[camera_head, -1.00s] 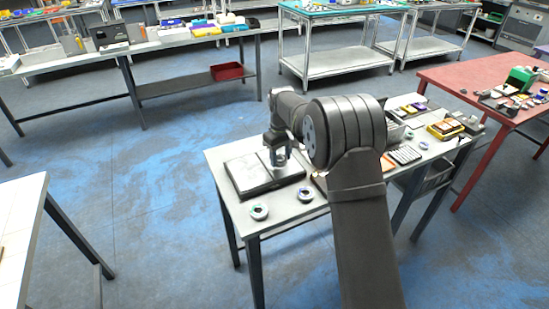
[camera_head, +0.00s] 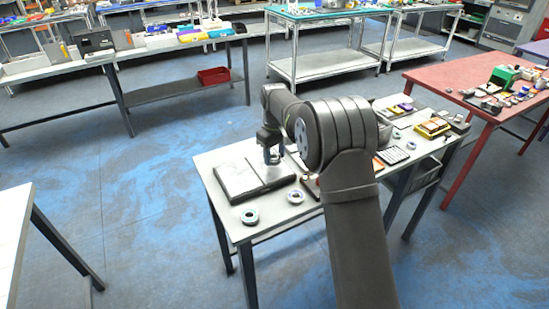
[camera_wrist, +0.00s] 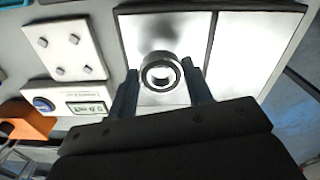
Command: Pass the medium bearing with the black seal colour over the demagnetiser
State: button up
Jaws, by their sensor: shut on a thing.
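My gripper (camera_wrist: 161,88) is shut on a ring-shaped bearing (camera_wrist: 161,56), metallic with a dark ring face, held between the two fingertips in the wrist view. Below it is a flat, dark-edged box with two pale top panels (camera_wrist: 256,45), seemingly the demagnetiser; the bearing is over the left panel in that view. In the head view my gripper (camera_head: 271,154) is over the far part of this box (camera_head: 240,180). The bearing is too small to make out there. Two other bearings lie on the table, one nearer (camera_head: 249,217) and one to the right (camera_head: 296,196).
In the wrist view, a white plate with several pegs (camera_wrist: 82,32), a unit with a blue button (camera_wrist: 43,104) and green display (camera_wrist: 88,108), and an orange object (camera_wrist: 25,124) lie left of the box. A calculator-like keypad (camera_head: 392,155) and trays are farther right on the table.

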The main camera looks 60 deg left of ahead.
aim_at(275, 157)
notch_tip(275, 157, up, 12)
dwell(1.1)
